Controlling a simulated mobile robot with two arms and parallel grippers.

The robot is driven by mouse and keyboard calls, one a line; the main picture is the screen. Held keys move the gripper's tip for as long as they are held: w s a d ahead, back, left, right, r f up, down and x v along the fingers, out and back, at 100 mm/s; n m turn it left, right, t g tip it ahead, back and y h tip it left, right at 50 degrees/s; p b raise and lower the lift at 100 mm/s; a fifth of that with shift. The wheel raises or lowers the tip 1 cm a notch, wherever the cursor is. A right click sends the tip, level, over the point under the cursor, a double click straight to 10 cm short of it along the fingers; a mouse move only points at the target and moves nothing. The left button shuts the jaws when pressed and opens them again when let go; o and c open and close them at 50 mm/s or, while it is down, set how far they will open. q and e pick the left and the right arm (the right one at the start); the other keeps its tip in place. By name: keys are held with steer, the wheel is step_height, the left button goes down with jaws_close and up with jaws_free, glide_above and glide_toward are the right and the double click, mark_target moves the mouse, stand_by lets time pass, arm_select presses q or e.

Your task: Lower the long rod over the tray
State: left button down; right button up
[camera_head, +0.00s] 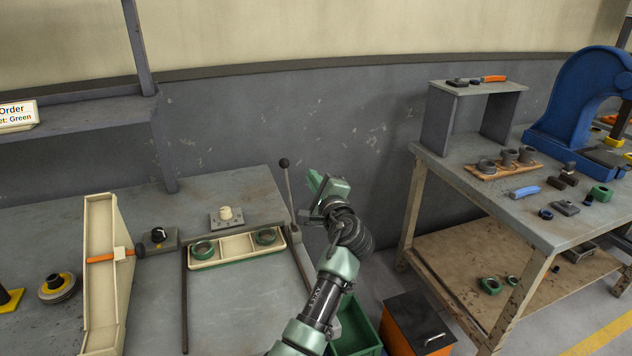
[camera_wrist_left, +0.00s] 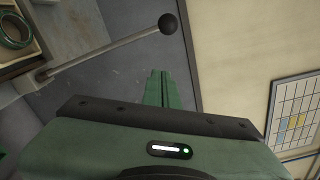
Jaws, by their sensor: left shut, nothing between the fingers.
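The long rod (camera_head: 289,196) is a thin grey lever with a black ball knob. It stands nearly upright at the right edge of the left table, pivoting beside the tray. In the left wrist view the rod (camera_wrist_left: 105,49) slants up to its knob. The cream tray (camera_head: 237,260) lies left of the rod's base and holds a green ring at each end; its middle is empty. My left gripper (camera_head: 313,181) is shut and empty, just right of the rod, apparently apart from it. Its closed fingers (camera_wrist_left: 160,88) show beside the knob in the wrist view. My right gripper is not in view.
A cream upright panel with an orange-handled piece (camera_head: 103,257) stands left on the table. A small block with a white knob (camera_head: 226,215) sits behind the tray. A second table (camera_head: 470,200) with a blue press (camera_head: 575,95) stands right. A green bin (camera_head: 356,325) is below my arm.

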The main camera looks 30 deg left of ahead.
arm_select(q)
steer(key=a+p, duration=0.1)
steer(key=a, duration=0.1)
steer(key=a+r+p, duration=0.1)
steer(key=a+p, duration=0.1)
steer(key=a, duration=0.1)
steer(key=shift+s+r, duration=0.1)
steer(key=shift+r, duration=0.1)
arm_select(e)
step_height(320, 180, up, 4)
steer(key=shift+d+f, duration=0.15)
arm_select(q)
steer(key=shift+s+a, duration=0.1)
steer(key=shift+a, duration=0.05)
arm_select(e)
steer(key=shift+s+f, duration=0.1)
